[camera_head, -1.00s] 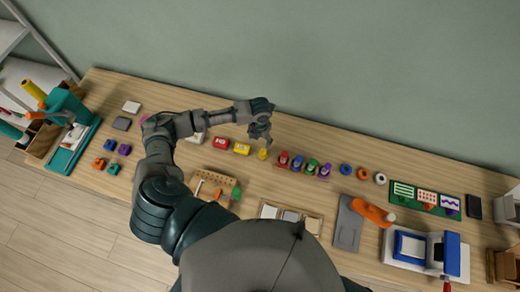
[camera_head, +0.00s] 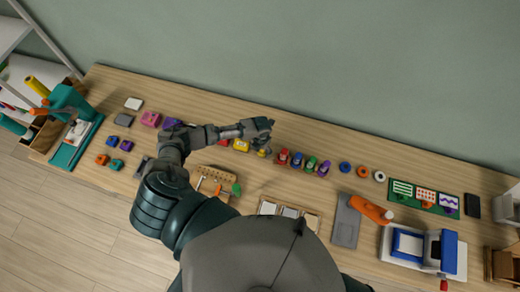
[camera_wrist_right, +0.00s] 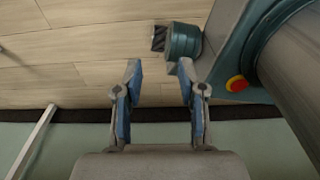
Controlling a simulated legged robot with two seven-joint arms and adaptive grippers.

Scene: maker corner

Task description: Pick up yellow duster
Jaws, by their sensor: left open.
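My left gripper (camera_head: 264,142) is open, at the end of my left arm over the middle of the bench. A small yellow thing (camera_head: 262,153), shaped much like the coloured bottles beside it, shows just below its fingertips, partly covered by them. I see no hold on it. A yellow box (camera_head: 241,146) lies just left of it, partly behind my arm. The view is too small to tell which of these two is the duster. My right gripper (camera_wrist_right: 160,82) is open and empty in the right wrist view, with its two blue-padded fingers apart.
Red, blue, green and purple bottles (camera_head: 311,163) stand close on the right. A red box (camera_head: 223,143) is partly hidden by my arm. A wooden tool block (camera_head: 214,176) lies nearer. An orange-handled tool (camera_head: 371,209) is further right. The bench's far strip (camera_head: 310,135) is clear.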

